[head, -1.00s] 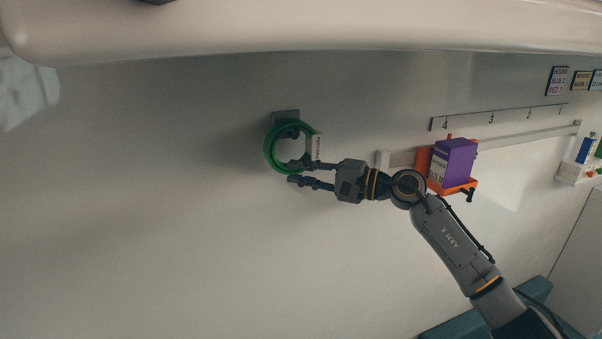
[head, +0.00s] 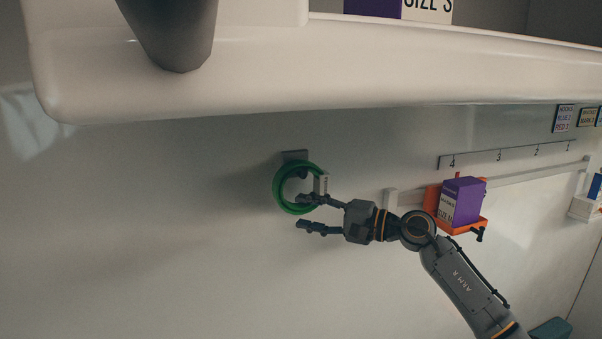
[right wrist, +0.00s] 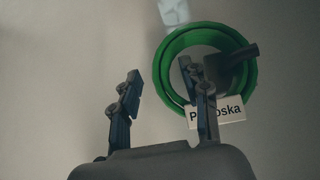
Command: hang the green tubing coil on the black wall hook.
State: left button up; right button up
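The green tubing coil (head: 279,190) is at the wall, its ring around the peg of the black wall hook (head: 295,156). In the right wrist view the hook (right wrist: 240,56) reaches across the upper right of the coil (right wrist: 190,36), and a white printed tag (right wrist: 217,111) sits at the coil's lower edge. My right gripper (head: 301,211) is open, fingers wide apart. One finger overlaps the coil's lower part; whether it touches is unclear. The other finger is clear of the coil, as the right wrist view of the gripper (right wrist: 160,73) also shows. My left gripper is not in view.
A pale shelf or cabinet edge (head: 330,85) runs above the hook. To the right, an orange holder (head: 469,228) with a purple box (head: 463,200) sits on a wall rail (head: 540,171), close to my right arm. The wall left of the coil is bare.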

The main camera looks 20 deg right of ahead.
jog(key=shift+d, duration=0.2)
jog(key=v, duration=1.1)
jog(key=shift+s+d, duration=0.2)
jog(key=shift+s, duration=0.1)
